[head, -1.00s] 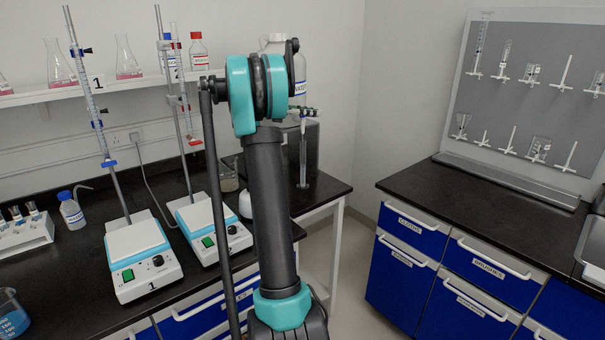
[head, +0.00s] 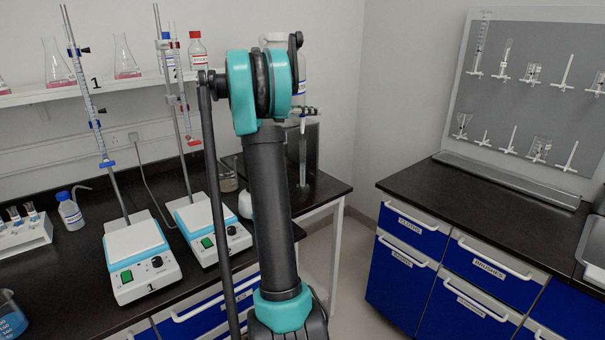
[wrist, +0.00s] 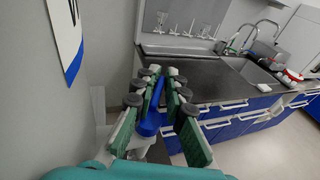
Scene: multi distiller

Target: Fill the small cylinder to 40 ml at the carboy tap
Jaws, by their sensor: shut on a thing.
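The white carboy (head: 299,72) stands behind my arm in the head view, mostly hidden by it. Its label edge (wrist: 66,35) shows at the upper left of the wrist view. My gripper (wrist: 158,92) is shut on a blue piece (wrist: 150,122), which looks like the tap handle. In the head view my gripper (head: 302,111) is small beside the carboy's lower part. A slim clear cylinder (head: 303,158) stands upright below it on the dark bench, under the tap's pale outlet (head: 303,125). Its liquid level is too small to read.
Two stirrer plates (head: 140,258) with burette stands are on the left bench (head: 60,285). A beaker (head: 228,181) stands behind my arm. The right counter (head: 430,190) is bare below a pegboard (head: 535,95) of glassware. A floor gap separates the benches.

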